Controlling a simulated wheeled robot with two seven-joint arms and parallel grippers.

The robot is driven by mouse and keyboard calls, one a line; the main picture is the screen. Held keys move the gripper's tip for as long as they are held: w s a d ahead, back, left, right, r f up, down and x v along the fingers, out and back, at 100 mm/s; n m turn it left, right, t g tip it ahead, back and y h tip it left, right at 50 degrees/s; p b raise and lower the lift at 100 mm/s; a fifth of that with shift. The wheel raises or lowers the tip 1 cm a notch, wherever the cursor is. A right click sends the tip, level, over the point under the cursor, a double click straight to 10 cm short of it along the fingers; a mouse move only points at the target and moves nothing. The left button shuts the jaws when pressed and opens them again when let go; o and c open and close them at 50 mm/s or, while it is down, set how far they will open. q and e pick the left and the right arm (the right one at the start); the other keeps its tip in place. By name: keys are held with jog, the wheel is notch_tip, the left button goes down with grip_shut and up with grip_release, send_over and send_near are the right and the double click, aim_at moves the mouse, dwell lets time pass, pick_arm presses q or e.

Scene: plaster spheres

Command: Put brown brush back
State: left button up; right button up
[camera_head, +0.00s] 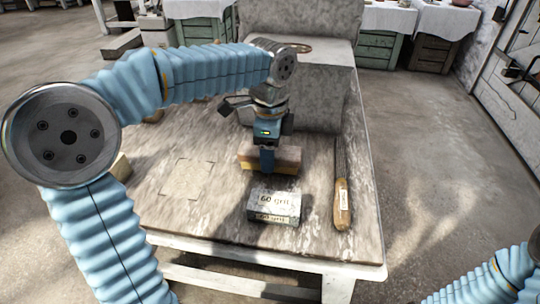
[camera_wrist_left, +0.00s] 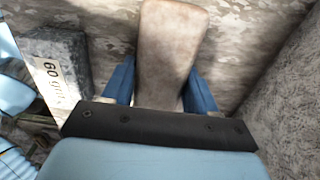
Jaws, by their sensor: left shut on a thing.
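My left gripper (camera_head: 268,156) is shut on the brown brush (camera_head: 285,160), a block with a brown top and a yellowish lower part. The gripper points down at the brush, just behind the grey 60 grit block (camera_head: 272,205). I cannot tell whether the brush touches the table. In the left wrist view the brush's brown top (camera_wrist_left: 168,50) sits between the two blue fingers (camera_wrist_left: 160,85). A pale square outline (camera_head: 187,178) lies bare on the table to the left. My right gripper is out of view.
The wooden table (camera_head: 220,222) carries a rasp with a wooden handle (camera_head: 342,195) at right. A large grey stone block (camera_head: 325,95) stands close behind my left gripper. My left arm spans the table's left side. The table's front left is clear.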

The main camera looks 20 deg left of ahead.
pick_arm(q)
jog(key=shift+f, duration=0.35)
jog(key=shift+f, duration=0.1)
jog(key=shift+f, duration=0.1)
jog(key=o, duration=0.9)
jog(key=shift+o, duration=0.2)
notch_tip(320, 180, up, 12)
jog(key=p, duration=0.3)
jog(key=shift+r, duration=0.25)
